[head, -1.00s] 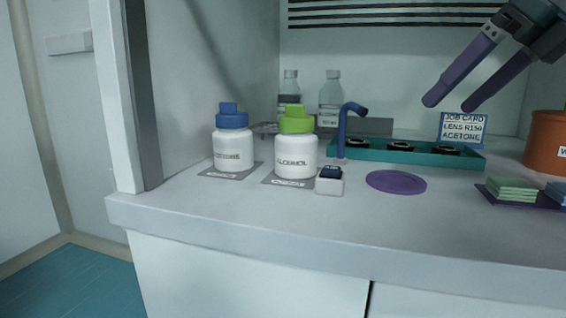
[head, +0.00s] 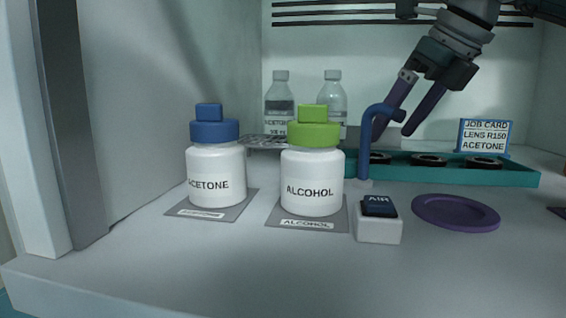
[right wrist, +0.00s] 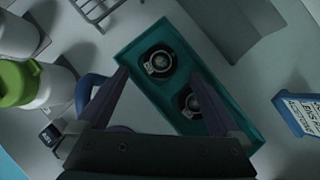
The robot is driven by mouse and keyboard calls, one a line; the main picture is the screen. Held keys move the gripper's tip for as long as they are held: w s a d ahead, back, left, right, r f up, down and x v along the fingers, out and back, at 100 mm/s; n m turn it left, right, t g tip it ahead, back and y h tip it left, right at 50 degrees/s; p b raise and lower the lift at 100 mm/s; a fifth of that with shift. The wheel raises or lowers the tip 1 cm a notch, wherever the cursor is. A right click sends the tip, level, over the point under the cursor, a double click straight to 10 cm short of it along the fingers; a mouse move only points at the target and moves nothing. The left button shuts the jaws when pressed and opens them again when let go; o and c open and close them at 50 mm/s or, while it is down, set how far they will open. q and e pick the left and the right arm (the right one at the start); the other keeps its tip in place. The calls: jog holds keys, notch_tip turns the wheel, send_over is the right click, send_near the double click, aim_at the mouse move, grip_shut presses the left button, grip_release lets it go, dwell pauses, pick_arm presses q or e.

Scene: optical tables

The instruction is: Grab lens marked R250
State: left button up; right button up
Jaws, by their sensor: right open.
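A teal tray (head: 520,178) at the back of the bench holds three dark round lenses in a row: left (head: 380,157), middle (head: 428,159) and right (head: 483,163). Their markings are too small to read. My right gripper (head: 391,133) is open, pointing down above the tray's left part, partly behind the blue bent pipe (head: 365,145). In the right wrist view the open fingers (right wrist: 160,75) straddle the tray (right wrist: 172,27), with one lens (right wrist: 160,62) between the tips and another (right wrist: 190,103) beside the right finger. Nothing is held. My left gripper is out of view.
A job card (head: 485,136) reads LENS R150, ACETONE. White ACETONE (head: 215,178) and ALCOHOL (head: 311,182) bottles stand on grey mats at left. A white AIR block (head: 378,228) and purple disc (head: 455,213) sit in front. Two clear bottles (head: 279,100) stand behind. The front bench is clear.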

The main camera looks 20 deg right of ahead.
aim_at(374, 155)
jog(key=b+x, duration=0.1)
jog(key=x, duration=0.4)
jog(key=shift+w+f, duration=0.15)
jog(key=shift+c, duration=0.2)
jog(key=c, duration=1.4)
